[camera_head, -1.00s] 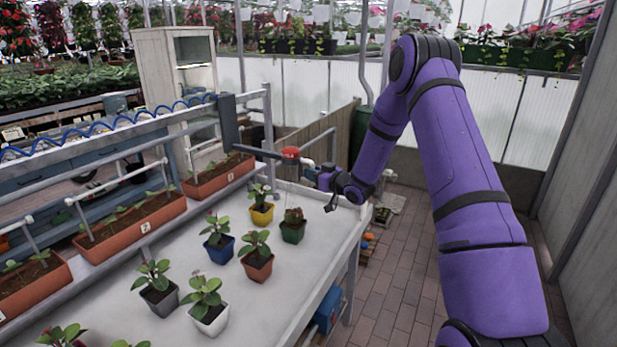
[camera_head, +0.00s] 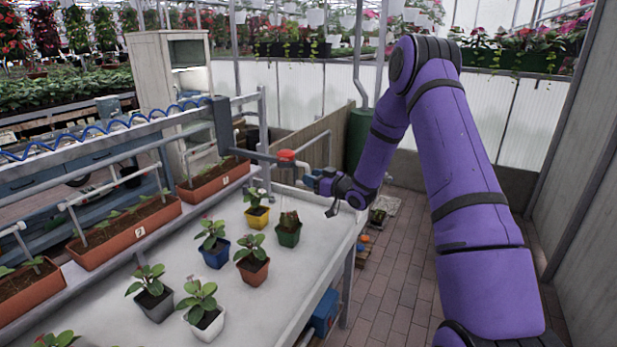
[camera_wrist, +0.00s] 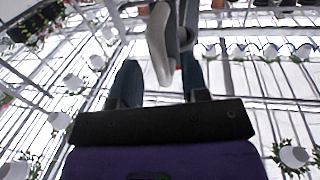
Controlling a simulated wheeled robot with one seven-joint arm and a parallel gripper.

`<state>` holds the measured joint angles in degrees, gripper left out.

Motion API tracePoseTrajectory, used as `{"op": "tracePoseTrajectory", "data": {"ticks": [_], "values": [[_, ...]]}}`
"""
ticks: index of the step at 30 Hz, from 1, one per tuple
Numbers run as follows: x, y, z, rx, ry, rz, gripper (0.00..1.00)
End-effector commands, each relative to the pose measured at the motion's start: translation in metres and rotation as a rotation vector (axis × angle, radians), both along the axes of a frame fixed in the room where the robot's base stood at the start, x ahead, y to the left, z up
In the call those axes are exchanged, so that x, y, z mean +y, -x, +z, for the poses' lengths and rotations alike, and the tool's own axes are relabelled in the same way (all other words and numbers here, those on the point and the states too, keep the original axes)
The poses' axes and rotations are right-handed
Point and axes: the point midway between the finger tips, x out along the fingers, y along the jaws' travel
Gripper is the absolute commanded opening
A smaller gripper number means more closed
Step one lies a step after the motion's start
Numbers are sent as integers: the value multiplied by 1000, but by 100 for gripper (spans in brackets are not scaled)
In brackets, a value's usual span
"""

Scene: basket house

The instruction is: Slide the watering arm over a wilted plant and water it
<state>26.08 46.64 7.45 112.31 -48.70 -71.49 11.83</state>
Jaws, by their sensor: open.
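The watering arm (camera_head: 258,156) is a dark bar reaching from an upright grey block on the rail. It ends in a red-topped head (camera_head: 286,156) with a pale pipe, above the table's back right part. A green pot (camera_head: 289,239) holds a drooping, brownish plant (camera_head: 289,220), which looks wilted; it stands below and slightly right of the red head. My gripper (camera_head: 318,187) is beside the pipe end, right of the head. In the wrist view my gripper (camera_wrist: 160,75) has its fingers apart, with a pale pipe-like part (camera_wrist: 159,45) showing beyond and between them. I cannot tell whether they touch it.
Leafy plants in yellow (camera_head: 257,218), blue (camera_head: 216,255), terracotta (camera_head: 252,270), grey (camera_head: 156,303) and white (camera_head: 205,325) pots stand on the pale table (camera_head: 300,265). Long terracotta planters (camera_head: 125,235) line its left edge. The brick floor (camera_head: 400,270) right of the table is mostly clear.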

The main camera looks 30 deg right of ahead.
Motion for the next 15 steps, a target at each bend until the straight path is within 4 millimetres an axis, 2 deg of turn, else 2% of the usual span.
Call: {"op": "tracePoseTrajectory", "data": {"ticks": [9,15], "values": [[-26,54,0,0,-1,-2,41],[-35,74,0,0,0,-2,41]]}}
